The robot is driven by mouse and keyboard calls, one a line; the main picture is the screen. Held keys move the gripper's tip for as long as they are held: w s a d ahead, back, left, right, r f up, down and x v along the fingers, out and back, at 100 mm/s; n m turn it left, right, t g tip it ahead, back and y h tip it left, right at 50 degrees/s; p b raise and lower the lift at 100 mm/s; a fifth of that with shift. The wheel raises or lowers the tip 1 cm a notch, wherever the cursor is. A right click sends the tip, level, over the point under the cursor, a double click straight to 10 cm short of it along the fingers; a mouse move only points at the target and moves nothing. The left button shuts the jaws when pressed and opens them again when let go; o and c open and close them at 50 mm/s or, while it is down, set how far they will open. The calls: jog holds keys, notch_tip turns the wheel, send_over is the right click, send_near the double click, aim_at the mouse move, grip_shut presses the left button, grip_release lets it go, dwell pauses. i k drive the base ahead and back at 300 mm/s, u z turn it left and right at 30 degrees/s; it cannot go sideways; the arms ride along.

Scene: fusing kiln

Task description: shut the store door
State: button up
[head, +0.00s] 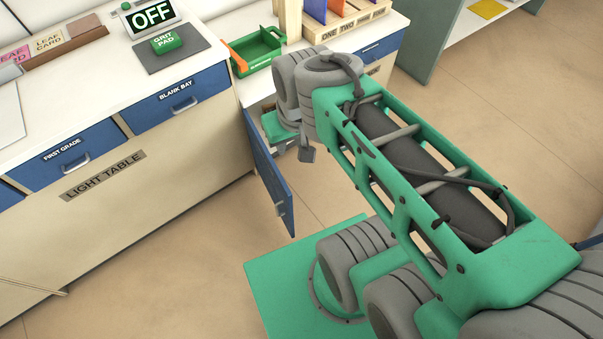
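The blue store door (267,175) stands open, swung out from the cabinet below the counter. Its grey handle (280,209) is near its free edge. My gripper (307,153) is to the right of the door, in front of the cabinet opening. Only a small grey part of the gripper shows below my wrist, so its fingers are mostly hidden. I cannot tell whether it touches the door. My arm covers much of the cabinet opening.
Blue drawers (178,98) line the light table (110,205) to the left. A green tray (257,50) and a wooden rack (345,27) sit on the counter above. Open floor (190,265) lies left of the door, and a grey-green shelf unit (432,40) stands at upper right.

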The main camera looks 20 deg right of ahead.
aim_at(281, 195)
jog(key=u, duration=0.05)
jog(key=i, duration=0.2)
jog(key=z, duration=0.2)
jog(key=k, duration=0.8)
jog(key=u, duration=1.25)
jog(key=i, duration=0.35)
jog(key=u, duration=0.85)
